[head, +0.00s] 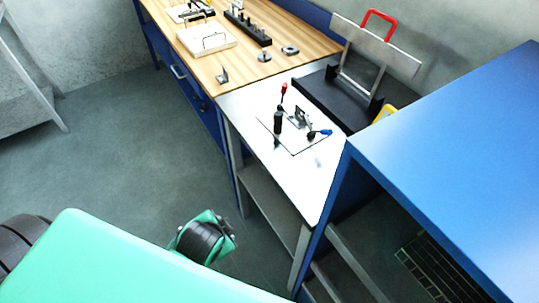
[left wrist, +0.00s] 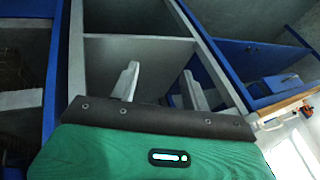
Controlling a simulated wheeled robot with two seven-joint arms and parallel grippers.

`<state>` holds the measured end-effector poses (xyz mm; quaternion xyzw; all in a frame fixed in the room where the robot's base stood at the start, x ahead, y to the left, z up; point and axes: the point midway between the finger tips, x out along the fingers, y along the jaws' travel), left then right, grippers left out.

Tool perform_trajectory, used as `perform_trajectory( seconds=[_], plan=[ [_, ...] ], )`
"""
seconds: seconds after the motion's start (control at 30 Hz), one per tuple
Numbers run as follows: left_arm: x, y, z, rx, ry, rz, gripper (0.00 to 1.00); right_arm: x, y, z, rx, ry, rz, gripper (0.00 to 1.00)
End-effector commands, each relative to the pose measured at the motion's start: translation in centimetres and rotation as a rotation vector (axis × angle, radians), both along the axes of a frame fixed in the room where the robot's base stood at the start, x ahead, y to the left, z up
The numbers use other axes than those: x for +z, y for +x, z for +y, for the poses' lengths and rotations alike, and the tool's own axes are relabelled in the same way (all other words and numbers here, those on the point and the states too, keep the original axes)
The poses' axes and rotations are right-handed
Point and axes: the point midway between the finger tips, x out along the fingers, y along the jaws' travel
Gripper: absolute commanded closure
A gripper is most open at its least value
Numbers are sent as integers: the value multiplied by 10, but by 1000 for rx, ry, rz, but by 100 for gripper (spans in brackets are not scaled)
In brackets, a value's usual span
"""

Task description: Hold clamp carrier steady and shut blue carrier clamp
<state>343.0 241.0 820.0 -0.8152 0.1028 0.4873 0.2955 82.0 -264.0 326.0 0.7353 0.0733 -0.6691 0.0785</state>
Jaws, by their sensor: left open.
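The clamp carrier (head: 293,136) is a thin plate lying flat on the white table in the head view. A metal clamp (head: 301,118) stands on it, with a blue handle (head: 321,133) sticking out low to the right. A red-tipped lever (head: 284,88) rises upright behind, and a black upright grip (head: 278,121) stands at the left. Whether the blue clamp is shut is too small to tell. My left gripper (left wrist: 160,70) shows two pale, spread fingers with nothing between them in the left wrist view. It is away from the carrier, which that view does not show. My right gripper is not in view.
The white table (head: 250,103) adjoins a wooden bench (head: 225,70) with trays and small parts. A black stand with a red handle (head: 380,17) is behind the carrier. A large blue surface (head: 450,130) borders the right. Open floor (head: 110,150) lies left.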

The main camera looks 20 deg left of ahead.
Motion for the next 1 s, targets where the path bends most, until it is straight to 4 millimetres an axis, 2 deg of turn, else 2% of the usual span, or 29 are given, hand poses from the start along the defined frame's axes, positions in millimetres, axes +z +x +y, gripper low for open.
perform_trajectory(
  seconds=[0.17, 0.33, 0.47, 0.6, 0.8, 1.0],
  plan=[
    [25, 39, 5, -255, 296, -122, 53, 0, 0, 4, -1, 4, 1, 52],
    [52, 83, 4, -544, 707, -210, 53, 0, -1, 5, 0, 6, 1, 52],
    [74, 114, -6, -756, 1067, -234, 53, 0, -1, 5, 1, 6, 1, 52],
    [99, 141, -25, -955, 1469, -216, 53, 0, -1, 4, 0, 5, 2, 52],
    [125, 165, -54, -1133, 1925, -141, 53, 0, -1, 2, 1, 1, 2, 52],
    [136, 175, -68, -1193, 2127, -88, 53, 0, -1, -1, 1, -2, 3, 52]
  ],
)
